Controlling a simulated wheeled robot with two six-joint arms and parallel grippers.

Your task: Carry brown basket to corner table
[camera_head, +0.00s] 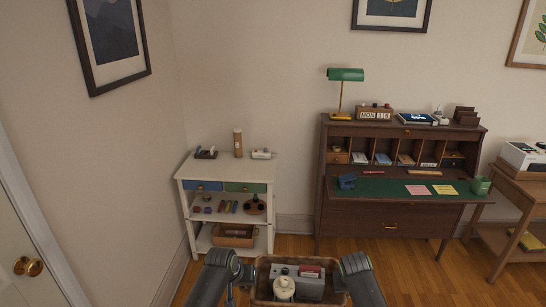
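The brown basket (258,283) is at the bottom centre, close to me, above the wooden floor. It holds a grey box, a cream-white round object and a small red item. My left gripper (243,277) is at its left end and my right gripper (342,277) at its right end. Both appear shut on its ends, though the fingertips are small and partly hidden. The corner table (234,169) is a white shelved stand in the wall corner, ahead and left. A dark tray, a tan cylinder and a small pale object stand along the back of its top; the front is bare.
A dark wooden writing desk (385,213) with a green lamp (345,75) stands right of the corner table. A wooden side table (527,190) is far right. A white door (25,235) is at left. Wooden floor (420,278) is open before the desk.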

